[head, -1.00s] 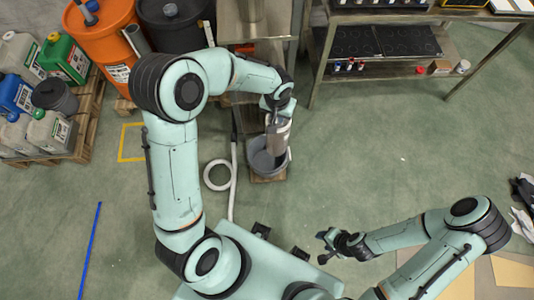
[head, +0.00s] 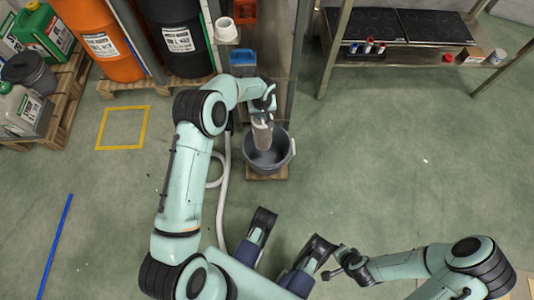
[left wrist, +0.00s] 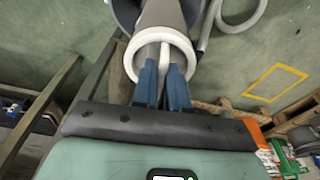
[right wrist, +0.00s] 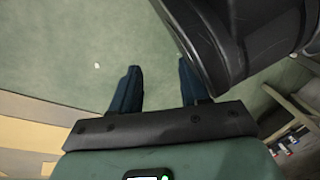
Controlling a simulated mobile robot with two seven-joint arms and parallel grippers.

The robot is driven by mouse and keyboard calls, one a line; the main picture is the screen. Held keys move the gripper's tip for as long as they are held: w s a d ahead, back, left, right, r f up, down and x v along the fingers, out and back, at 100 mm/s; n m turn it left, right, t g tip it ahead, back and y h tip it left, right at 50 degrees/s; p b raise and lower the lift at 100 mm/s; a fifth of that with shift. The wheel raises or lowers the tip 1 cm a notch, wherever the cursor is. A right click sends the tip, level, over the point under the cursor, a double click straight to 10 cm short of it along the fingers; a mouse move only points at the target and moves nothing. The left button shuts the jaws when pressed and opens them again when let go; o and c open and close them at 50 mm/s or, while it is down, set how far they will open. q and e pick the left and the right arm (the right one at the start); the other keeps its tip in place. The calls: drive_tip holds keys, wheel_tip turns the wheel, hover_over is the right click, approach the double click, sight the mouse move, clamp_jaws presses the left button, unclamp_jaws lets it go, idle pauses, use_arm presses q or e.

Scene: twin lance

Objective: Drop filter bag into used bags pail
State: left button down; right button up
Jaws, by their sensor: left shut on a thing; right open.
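The filter bag (head: 262,135) is a grey tube with a white ring at its top (left wrist: 178,42). My left gripper (head: 264,106) is shut on the bag's top end, with its blue fingers (left wrist: 162,82) at the white ring in the left wrist view. The bag hangs over the left part of the grey pail (head: 275,158); its lower end overlaps the pail's opening, and how deep it reaches I cannot tell. The pail's rim partly shows behind the bag in the left wrist view (left wrist: 122,12). My right gripper (head: 338,262) is open and empty, far from the pail.
The pail stands on a small wooden board (head: 267,174) beside a white hose (head: 224,190). A metal rack (head: 335,50) stands behind right. An orange drum (head: 100,45) and a black drum (head: 180,50) are behind left. The floor right of the pail is clear.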

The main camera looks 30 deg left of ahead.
use_arm(q)
wheel_tip(320, 180, down, 5)
drive_tip(key=shift+r+b, duration=0.2)
drive_tip(key=shift+b, duration=0.9)
drive_tip(key=shift+f, duration=0.6)
use_arm(e)
drive_tip(key=s+f+g, duration=0.2)
drive_tip(key=s+f, duration=0.2)
drive_tip(key=s, duration=0.1)
drive_tip(key=shift+s+d, duration=0.35)
drive_tip(key=shift+d, duration=0.05)
use_arm(q)
drive_tip(key=c, duration=1.1)
unclamp_jaws()
drive_tip(key=r+p, duration=0.1)
drive_tip(key=r, duration=0.3)
drive_tip(key=s+d+r+p, duration=0.1)
drive_tip(key=r, duration=0.4)
drive_tip(key=r+p, duration=0.1)
drive_tip(key=r, duration=0.3)
drive_tip(key=shift+s+d+r, duration=0.15)
drive_tip(key=shift+s, duration=0.2)
use_arm(e)
drive_tip(key=w+a+r+t, duration=0.1)
drive_tip(key=w+r+t, duration=0.1)
drive_tip(key=w+r, duration=0.3)
drive_tip(key=w, duration=0.2)
drive_tip(key=shift+w+r+t, duration=0.3)
drive_tip(key=shift+r+t, duration=0.1)
